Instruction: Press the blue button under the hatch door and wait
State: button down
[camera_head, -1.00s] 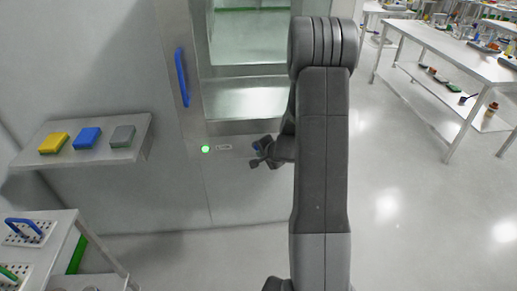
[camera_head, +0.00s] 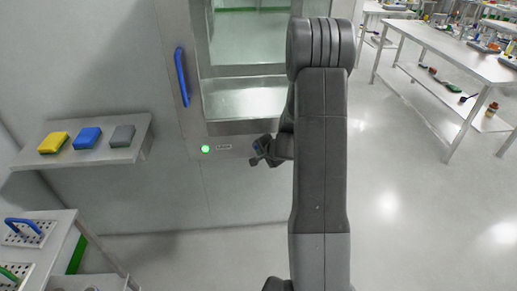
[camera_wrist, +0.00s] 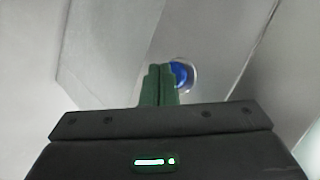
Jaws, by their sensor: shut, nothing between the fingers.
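The blue button (camera_wrist: 182,75) is round with a pale ring and sits on a grey panel in the wrist view. My gripper (camera_wrist: 160,70) has its green fingers shut together and empty. The fingers cover the button's left edge; whether they touch it I cannot tell. In the head view my gripper (camera_head: 254,161) is small and dark, in front of the panel below the hatch opening. The button is hard to make out there. The hatch (camera_head: 245,98) shows a steel chamber, with a blue door handle (camera_head: 181,77) to its left.
A green light (camera_head: 205,149) glows beside a small label (camera_head: 223,147) on the panel. A wall shelf (camera_head: 101,160) at left holds yellow, blue and grey sponges. A rack table (camera_head: 62,228) stands at lower left and a long bench (camera_head: 455,52) at right. Open floor lies between.

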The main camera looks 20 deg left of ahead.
jog(key=shift+w+a, duration=0.25)
jog(key=shift+w, duration=0.15)
dwell(0.4)
dwell(0.4)
jog(key=shift+s+d+b, duration=0.5)
jog(key=shift+s+b, duration=0.3)
jog(key=shift+b, duration=0.1)
jog(key=s+d+b, duration=0.1)
jog(key=s+b, duration=0.1)
jog(key=s+d+b, duration=0.1)
jog(key=s, duration=0.1)
jog(key=shift+s+d+b, duration=0.1)
jog(key=shift+d+b, duration=0.2)
jog(key=shift+b, duration=0.1)
